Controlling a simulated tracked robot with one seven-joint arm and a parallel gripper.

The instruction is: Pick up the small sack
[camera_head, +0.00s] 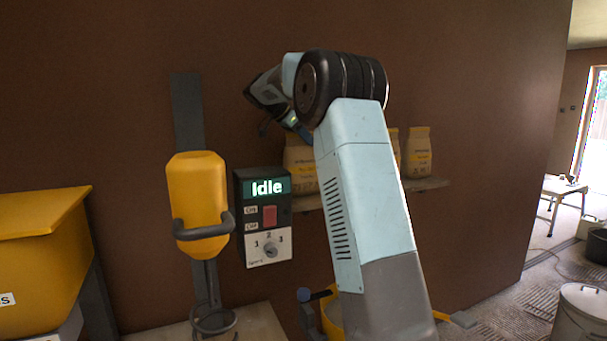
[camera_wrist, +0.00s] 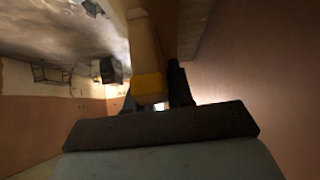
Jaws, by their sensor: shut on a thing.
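In the wrist view, a pale tan sack with a yellow band (camera_wrist: 149,84) sits between the dark fingers of my gripper (camera_wrist: 155,92), which is shut on it. In the head view, my arm covers the middle of the shelf, and the gripper's fingertips and their hold on the sack are hidden there. A larger sack (camera_head: 299,166) stands on the shelf left of my arm. A smaller sack (camera_head: 418,153) stands upright on the shelf right of my arm, and part of another sack (camera_head: 395,146) shows beside it.
The narrow shelf (camera_head: 433,184) runs along a brown wall (camera_head: 490,110). A black control box reading "Idle" (camera_head: 264,217) and a yellow container in a holder (camera_head: 197,203) are left of my arm. A yellow hopper (camera_head: 40,250) is at far left. A grey bucket (camera_head: 583,312) stands at lower right.

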